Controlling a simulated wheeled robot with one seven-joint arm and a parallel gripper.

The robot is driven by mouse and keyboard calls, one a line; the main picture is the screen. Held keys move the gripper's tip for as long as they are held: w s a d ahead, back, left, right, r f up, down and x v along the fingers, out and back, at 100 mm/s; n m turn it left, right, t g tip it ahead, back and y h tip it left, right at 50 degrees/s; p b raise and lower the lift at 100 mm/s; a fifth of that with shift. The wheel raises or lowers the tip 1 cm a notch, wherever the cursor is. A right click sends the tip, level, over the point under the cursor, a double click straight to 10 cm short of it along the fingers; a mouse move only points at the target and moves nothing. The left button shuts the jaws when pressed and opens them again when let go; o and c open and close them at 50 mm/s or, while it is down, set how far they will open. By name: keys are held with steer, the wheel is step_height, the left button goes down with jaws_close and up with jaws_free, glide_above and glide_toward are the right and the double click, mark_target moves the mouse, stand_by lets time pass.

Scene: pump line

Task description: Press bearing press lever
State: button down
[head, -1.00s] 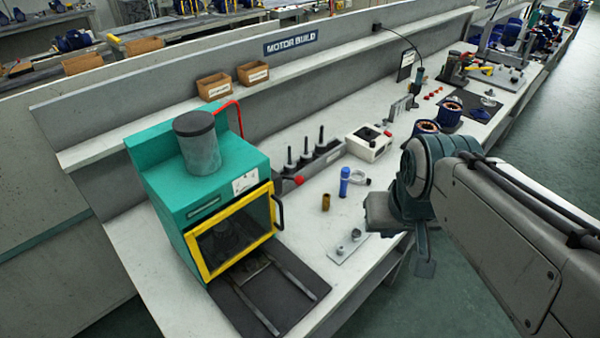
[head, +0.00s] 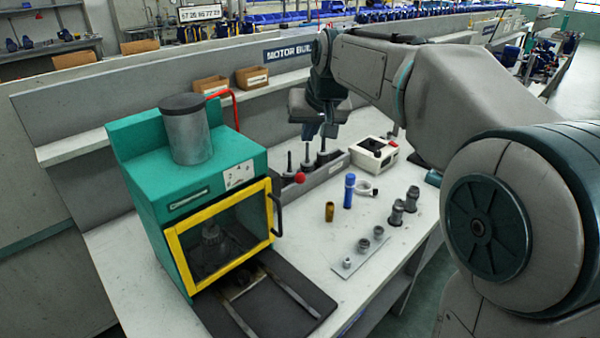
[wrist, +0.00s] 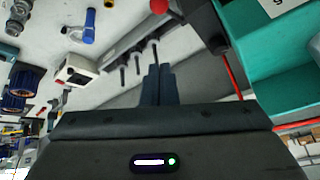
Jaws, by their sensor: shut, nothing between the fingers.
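The teal press (head: 205,180) stands on the bench at left in the head view, with a yellow-framed window door and a dark handle. A red ball knob (head: 300,177) shows beside its right side, in front of a grey tool rack (head: 325,172); it also shows at the top of the wrist view (wrist: 158,6). A curved red bar (head: 234,108) rises behind the press. Which red part is the lever, I cannot tell for sure. My gripper (head: 319,133) points down above the rack, apart from the knob. In the wrist view its fingers (wrist: 158,72) are together and empty.
Black upright tools (head: 308,155) stand in the rack under my gripper. Small boxes (head: 252,77) sit on the back shelf.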

steer(key=shift+w+a, duration=0.3)
steer(key=shift+w, duration=0.05)
steer(key=shift+f, duration=0.15)
glide_toward(289, 177)
steer(key=w+f, duration=0.4)
steer(key=w, duration=0.1)
steer(key=shift+s+d+f, duration=0.2)
steer(key=shift+s+f, duration=0.15)
steer(key=shift+s, duration=0.15)
steer(key=shift+d+f+b, duration=0.1)
steer(key=shift+f+b, duration=0.1)
steer(key=shift+b, duration=0.15)
steer(key=shift+s+t+b, duration=0.1)
steer(key=shift+t+b, duration=0.2)
steer(key=shift+b, duration=0.25)
